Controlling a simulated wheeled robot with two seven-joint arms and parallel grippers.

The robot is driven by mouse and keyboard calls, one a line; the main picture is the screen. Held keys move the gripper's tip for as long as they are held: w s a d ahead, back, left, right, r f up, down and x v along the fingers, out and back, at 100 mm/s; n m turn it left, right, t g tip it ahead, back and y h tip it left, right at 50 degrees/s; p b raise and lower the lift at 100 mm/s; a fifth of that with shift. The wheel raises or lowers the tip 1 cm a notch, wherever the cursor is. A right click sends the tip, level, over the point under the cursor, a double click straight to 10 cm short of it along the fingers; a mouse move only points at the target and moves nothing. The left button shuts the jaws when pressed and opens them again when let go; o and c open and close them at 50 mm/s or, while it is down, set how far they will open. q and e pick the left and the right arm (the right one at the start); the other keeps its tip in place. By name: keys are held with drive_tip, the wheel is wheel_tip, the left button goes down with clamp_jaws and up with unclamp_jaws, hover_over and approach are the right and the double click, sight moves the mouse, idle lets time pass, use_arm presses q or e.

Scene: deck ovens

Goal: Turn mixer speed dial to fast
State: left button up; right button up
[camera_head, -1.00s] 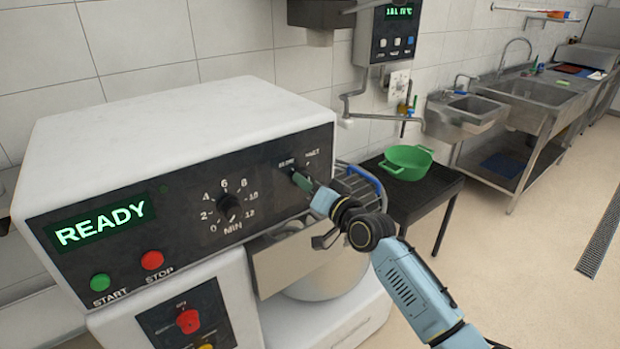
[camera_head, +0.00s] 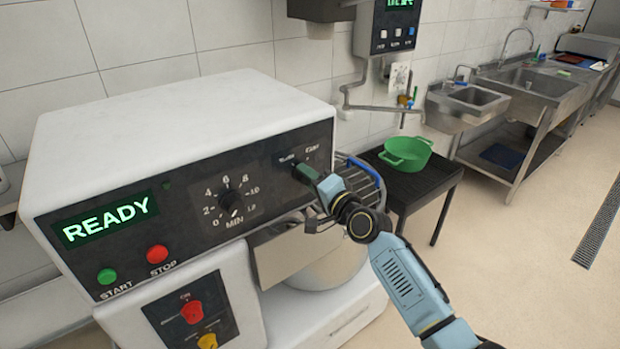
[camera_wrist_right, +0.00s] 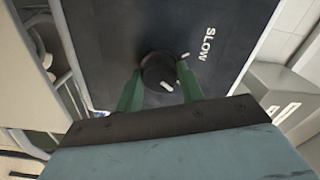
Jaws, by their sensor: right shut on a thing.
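The mixer's speed dial (camera_wrist_right: 158,70) is a small black round knob on the dark panel (camera_wrist_right: 105,35). Its white pointer mark shows on the side toward my gripper, and the word SLOW is printed to its upper right in the right wrist view. The dial also shows in the head view (camera_head: 301,171), at the panel's right end, partly hidden by my fingers; the labels above it are too blurred to read surely. My right gripper (camera_wrist_right: 160,88) has its green fingers on both sides of the dial, shut on it. My left gripper is out of view.
The panel also holds a timer dial (camera_head: 231,204), a lit READY display (camera_head: 105,222), a green START button (camera_head: 106,276) and a red STOP button (camera_head: 157,254). A steel bowl (camera_head: 325,268) sits below my right gripper. A green pot (camera_head: 407,153) stands on a dark table to the right.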

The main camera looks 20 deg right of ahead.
idle(0.3)
drive_tip(key=o, duration=1)
drive_tip(key=shift+s, duration=0.1)
drive_tip(key=v, duration=1.3)
